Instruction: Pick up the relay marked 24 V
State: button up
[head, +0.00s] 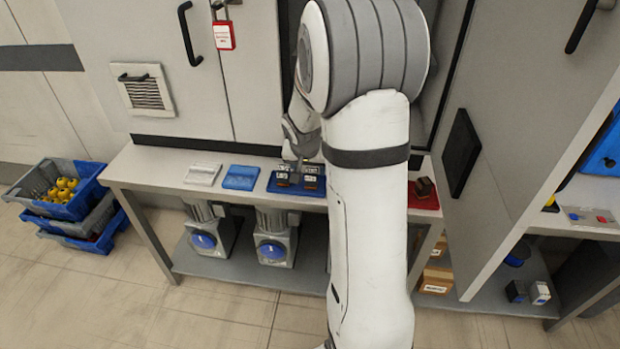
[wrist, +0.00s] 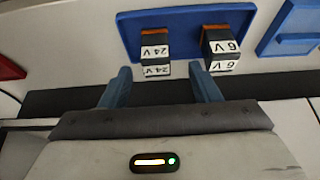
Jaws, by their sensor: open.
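The relay marked 24 V (wrist: 155,48), a dark block with an orange end and white labels, stands on a blue tray (wrist: 188,52) in the wrist view. A similar relay marked 6 V (wrist: 219,45) stands to its right on the same tray. My gripper (wrist: 160,72) is open, with its two blue fingers spread on either side of the 24 V relay's near end. I cannot tell whether they touch it. The right finger lies in the gap toward the 6 V relay. In the head view the relays (head: 311,179) show small beneath my gripper (head: 297,160), their markings hard to read.
The bench (head: 150,165) also bears a white tray (head: 203,174), another blue tray (head: 241,177) and a red tray (head: 424,197) with a dark block. Cabinet doors stand behind. A grey door (head: 520,110) juts out on the right. Blue crates (head: 90,185) stand at left.

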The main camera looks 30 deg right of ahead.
aim_at(311, 172)
jog(key=x, duration=0.4)
jog(key=shift+d+f, duration=0.2)
jog(key=shift+d, duration=0.15)
jog(key=c, duration=1.1)
